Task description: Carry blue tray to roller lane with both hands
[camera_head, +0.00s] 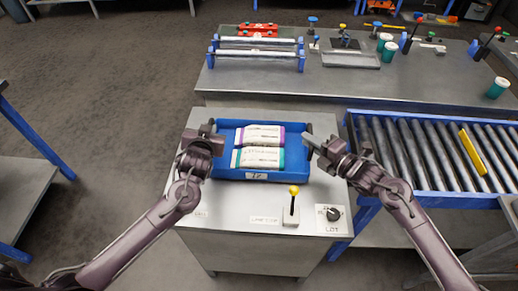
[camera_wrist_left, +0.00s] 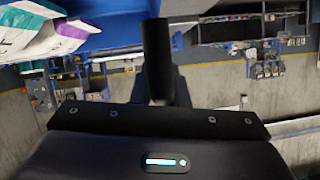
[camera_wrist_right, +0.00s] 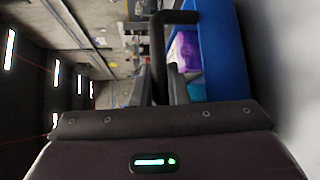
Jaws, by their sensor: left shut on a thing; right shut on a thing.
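The blue tray (camera_head: 232,174) sits on a grey cabinet top, holding a sack with purple ends (camera_head: 260,135) and a sack with teal ends (camera_head: 258,157). My left gripper (camera_head: 207,131) is shut on the tray's left side, and a dark handle (camera_wrist_left: 157,55) stands before it in the left wrist view. My right gripper (camera_head: 311,143) is shut at the tray's right side, on a dark handle (camera_wrist_right: 159,45) in the right wrist view. The blue tray wall (camera_wrist_right: 226,60) shows beside it. The roller lane (camera_head: 406,155) with blue rails lies to the right.
A yellow bar (camera_head: 474,152) lies across the rollers. A yellow-knobbed lever (camera_head: 293,200) and a black dial (camera_head: 333,213) stand on the cabinet's front. A grey bench (camera_head: 330,90) with blue-ended rails and small fixtures is behind. A gap separates cabinet and lane.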

